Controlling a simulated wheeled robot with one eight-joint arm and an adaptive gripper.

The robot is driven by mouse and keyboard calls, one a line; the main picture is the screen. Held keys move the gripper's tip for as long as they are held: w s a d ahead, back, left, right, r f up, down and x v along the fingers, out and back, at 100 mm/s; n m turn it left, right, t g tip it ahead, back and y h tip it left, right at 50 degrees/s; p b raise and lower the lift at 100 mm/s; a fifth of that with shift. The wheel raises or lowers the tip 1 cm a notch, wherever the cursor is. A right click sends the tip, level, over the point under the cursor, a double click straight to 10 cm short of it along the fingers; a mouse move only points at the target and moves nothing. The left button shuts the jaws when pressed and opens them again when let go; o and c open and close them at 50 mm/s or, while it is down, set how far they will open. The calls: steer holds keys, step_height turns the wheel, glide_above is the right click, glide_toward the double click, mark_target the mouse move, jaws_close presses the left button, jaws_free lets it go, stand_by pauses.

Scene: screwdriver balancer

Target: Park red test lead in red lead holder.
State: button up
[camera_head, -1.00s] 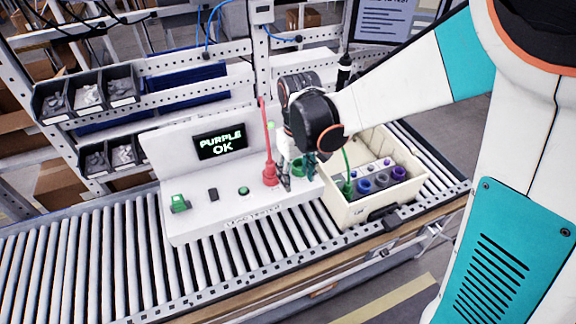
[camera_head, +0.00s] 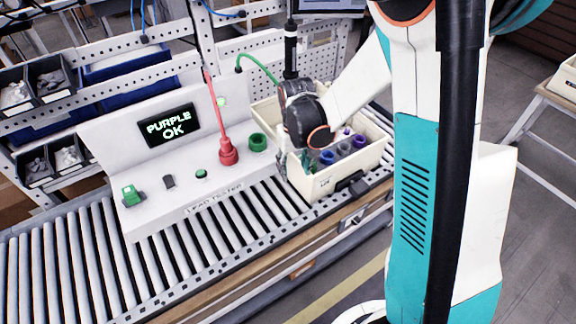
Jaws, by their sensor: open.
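The red test lead (camera_head: 226,135) stands nearly upright at the right part of the white lead tester, its thin red upper part leaning slightly left. Its wide red foot (camera_head: 229,157) rests on the tester; I cannot tell lead and red holder apart there. A green holder (camera_head: 258,143) beside it, to the right, looks empty. The tester's screen (camera_head: 169,127) reads "PURPLE OK". My gripper (camera_head: 296,162) is open, low over the left side of the cream bin (camera_head: 347,171), right of the red lead and apart from it. My wrist partly hides its fingers.
The bin holds several parts with blue and purple rings (camera_head: 327,157). A green cable (camera_head: 262,67) arches down behind my wrist. A black hanging tool (camera_head: 290,45) is behind my arm. The roller conveyor (camera_head: 150,265) in front is clear.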

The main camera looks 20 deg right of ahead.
step_height(320, 180, down, 16)
steer(key=b, duration=1.4)
steer(key=shift+d+b, duration=0.3)
steer(key=shift+d, duration=0.15)
steer(key=shift+r, duration=0.15)
steer(key=s+r+t, duration=0.3)
steer(key=s+r, duration=0.3)
steer(key=r, duration=0.7)
steer(key=s+r+t+b, duration=0.2)
steer(key=s+r+t, duration=0.2)
steer(key=s, duration=0.7)
steer(key=shift+s+r, duration=0.2)
steer(key=shift+r, duration=0.75)
